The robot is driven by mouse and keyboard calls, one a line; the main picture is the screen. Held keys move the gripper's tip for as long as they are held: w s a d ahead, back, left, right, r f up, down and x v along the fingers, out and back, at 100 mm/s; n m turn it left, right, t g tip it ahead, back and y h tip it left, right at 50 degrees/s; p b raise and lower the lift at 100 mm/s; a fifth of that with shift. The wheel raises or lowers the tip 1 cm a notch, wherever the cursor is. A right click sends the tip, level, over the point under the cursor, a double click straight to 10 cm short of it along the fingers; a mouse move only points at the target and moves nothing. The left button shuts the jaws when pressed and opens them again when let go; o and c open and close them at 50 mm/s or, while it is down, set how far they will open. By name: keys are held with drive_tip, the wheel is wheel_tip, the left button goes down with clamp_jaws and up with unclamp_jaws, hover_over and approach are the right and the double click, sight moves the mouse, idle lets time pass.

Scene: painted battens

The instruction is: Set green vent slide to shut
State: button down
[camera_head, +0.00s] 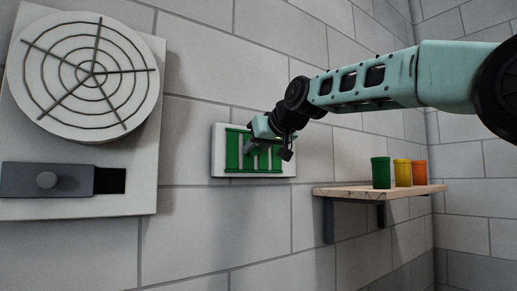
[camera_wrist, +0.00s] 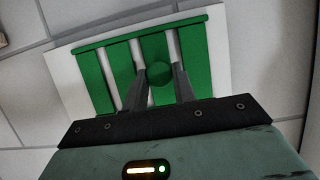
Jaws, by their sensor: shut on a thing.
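The green vent slide (camera_head: 233,150) is on a pale plate fixed to the wall, in the middle of the head view. It also shows in the wrist view (camera_wrist: 92,82), with upright green slats and white strips between them. My gripper (camera_wrist: 160,76) reaches the vent from the right in the head view and covers part of it. Its fingers are on either side of the round green knob (camera_wrist: 159,73), shut on it. The lower part of the vent is hidden behind my gripper in the wrist view.
A wooden shelf (camera_head: 350,191) at the right carries green (camera_head: 380,172), yellow (camera_head: 402,172) and orange (camera_head: 419,172) cups. The wall below the vent is clear.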

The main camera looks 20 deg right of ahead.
drive_tip(key=shift+s+a, duration=0.1)
drive_tip(key=shift+a, duration=0.1)
drive_tip(key=c, duration=1.4)
unclamp_jaws()
drive_tip(key=shift+o, duration=1.3)
drive_tip(key=shift+a, duration=0.15)
drive_tip(key=b+v, duration=0.6)
drive_tip(key=v, duration=1.1)
drive_tip(key=shift+s+d, duration=0.2)
